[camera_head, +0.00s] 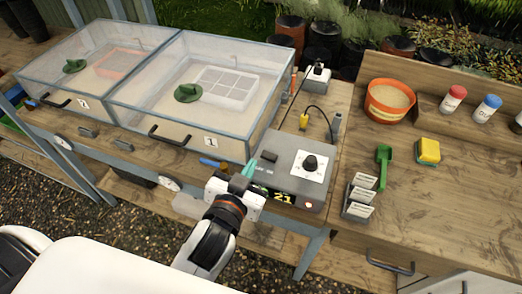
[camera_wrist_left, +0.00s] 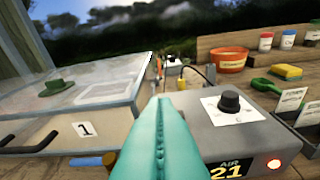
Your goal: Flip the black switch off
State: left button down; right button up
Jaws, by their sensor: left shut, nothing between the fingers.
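The grey control box (camera_head: 284,162) stands on the wooden bench at the front edge. A small dark rectangular piece (camera_head: 269,156), which looks like the black switch, is on its top left; whether it is on or off is too small to tell. A black knob (camera_head: 311,163) on a white dial sits to its right, and also shows in the wrist view (camera_wrist_left: 229,102). My left gripper (camera_head: 251,168), with teal fingers, is shut and empty at the box's left front, just left of the dark piece. In the wrist view the fingers (camera_wrist_left: 162,100) hide that part of the box.
Two clear-lidded propagator boxes (camera_head: 196,90) stand left of the control box. A label holder (camera_head: 358,198), green scoop (camera_head: 383,165), yellow sponge (camera_head: 428,151) and orange pot (camera_head: 389,99) are to the right. A cable runs behind the box to a socket unit (camera_head: 318,76).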

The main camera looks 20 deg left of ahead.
pick_arm(q)
jog(key=p, duration=0.3)
send_over(259, 161)
jog(key=d, duration=0.1)
notch_tip(259, 161, down, 2)
jog(key=shift+w+f, duration=0.1)
notch_tip(259, 161, down, 3)
jog(key=shift+a+f, duration=0.1)
jog(key=shift+a, duration=0.05)
jog(key=shift+s+a+f, duration=0.1)
jog(key=shift+s+f, duration=0.1)
jog(key=shift+f, duration=0.35)
jog(key=shift+a+f+n, duration=0.2)
jog(key=shift+f+n, duration=0.2)
jog(key=shift+n, duration=0.1)
jog(key=shift+r, duration=0.1)
